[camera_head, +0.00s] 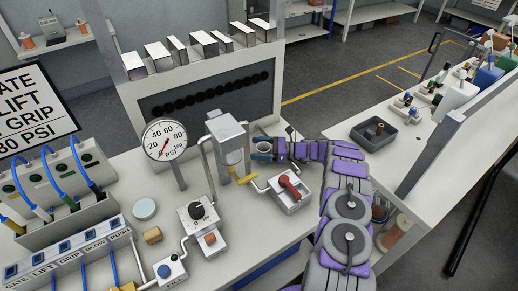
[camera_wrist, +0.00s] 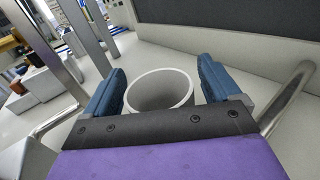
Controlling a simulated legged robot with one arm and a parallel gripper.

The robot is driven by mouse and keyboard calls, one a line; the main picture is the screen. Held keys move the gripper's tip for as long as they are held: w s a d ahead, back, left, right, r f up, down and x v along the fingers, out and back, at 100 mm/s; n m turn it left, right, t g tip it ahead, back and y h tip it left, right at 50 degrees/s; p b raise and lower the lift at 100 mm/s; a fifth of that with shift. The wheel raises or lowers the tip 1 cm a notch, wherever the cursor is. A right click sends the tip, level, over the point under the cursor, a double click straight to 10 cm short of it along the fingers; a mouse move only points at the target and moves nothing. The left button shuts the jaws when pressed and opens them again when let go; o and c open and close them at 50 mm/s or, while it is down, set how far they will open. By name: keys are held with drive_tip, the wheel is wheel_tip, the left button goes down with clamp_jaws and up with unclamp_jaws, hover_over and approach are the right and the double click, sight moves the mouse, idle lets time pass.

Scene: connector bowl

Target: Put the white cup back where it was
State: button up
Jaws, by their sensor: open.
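The white cup (camera_wrist: 160,88) stands upright on the light worktop in the wrist view, its round mouth facing up. It looks empty inside. My gripper (camera_wrist: 162,76) is open, with one blue finger on each side of the cup. A narrow gap shows between the cup and the fingers. The lower front of the cup is hidden behind my gripper's dark palm edge.
A grey post with a box top (camera_head: 226,130) and a pressure gauge (camera_head: 164,139) stand left of my gripper. Metal pipes (camera_wrist: 290,98) flank my gripper closely.

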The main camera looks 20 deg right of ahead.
drive_tip(key=p+v, duration=0.1)
drive_tip(key=v, duration=0.6)
drive_tip(key=shift+s+d+r, duration=0.1)
drive_tip(key=shift+d, duration=0.2)
drive_tip(key=shift+a, duration=0.1)
